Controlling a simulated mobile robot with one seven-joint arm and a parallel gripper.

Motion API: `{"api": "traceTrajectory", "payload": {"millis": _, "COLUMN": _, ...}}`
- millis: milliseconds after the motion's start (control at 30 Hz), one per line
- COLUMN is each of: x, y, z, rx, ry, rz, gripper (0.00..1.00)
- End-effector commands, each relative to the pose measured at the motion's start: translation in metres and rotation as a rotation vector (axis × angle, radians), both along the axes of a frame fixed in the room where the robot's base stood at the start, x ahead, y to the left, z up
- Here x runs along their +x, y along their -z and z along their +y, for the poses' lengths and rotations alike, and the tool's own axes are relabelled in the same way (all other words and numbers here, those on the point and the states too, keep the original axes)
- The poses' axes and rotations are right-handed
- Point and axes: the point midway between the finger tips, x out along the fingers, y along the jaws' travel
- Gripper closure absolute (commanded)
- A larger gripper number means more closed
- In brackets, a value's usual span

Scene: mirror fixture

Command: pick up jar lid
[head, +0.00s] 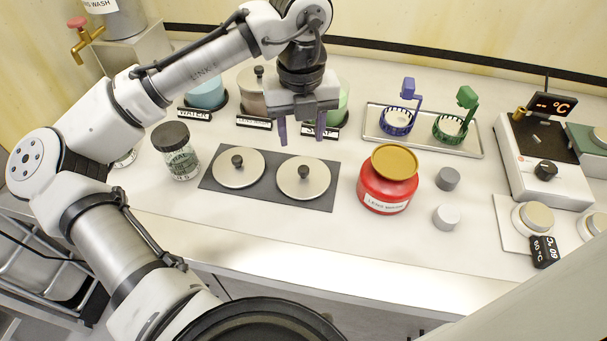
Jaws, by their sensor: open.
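My gripper (301,133) is open and empty, fingers pointing down, in the air over the back of the counter. A red jar (385,194) stands upright to its lower right, with a round gold lid (394,162) on top. A glass jar (183,162) with a dark lid (170,135) stands to the left. Two pale round lids with black knobs, a left one (253,177) and a right one (315,182), lie on a dark mat (266,195) below the gripper in the picture. The gripper appears apart from all of these.
Labelled vessels stand behind, partly hidden by my arm. A tray (376,137) with a blue holder (397,120) and a green holder (449,126) is at the back right. Two small grey cylinders (447,179) (446,216) stand right of the red jar. A hotplate device (543,160) is at right. The front counter is clear.

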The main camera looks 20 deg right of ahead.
Motion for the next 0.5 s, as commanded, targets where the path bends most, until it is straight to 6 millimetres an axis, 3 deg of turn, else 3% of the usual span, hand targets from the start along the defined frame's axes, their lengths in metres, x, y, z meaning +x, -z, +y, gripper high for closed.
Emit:
{"api": "traceTrajectory", "payload": {"millis": 133, "x": 0.000, "y": 0.025, "z": 0.001, "rx": 0.000, "ry": -0.001, "rz": 0.002, "gripper": 0.53}}
{"api": "traceTrajectory", "payload": {"millis": 500, "x": -0.003, "y": 0.056, "z": -0.001, "rx": 0.002, "ry": -0.002, "rz": 0.001, "gripper": 0.53}}
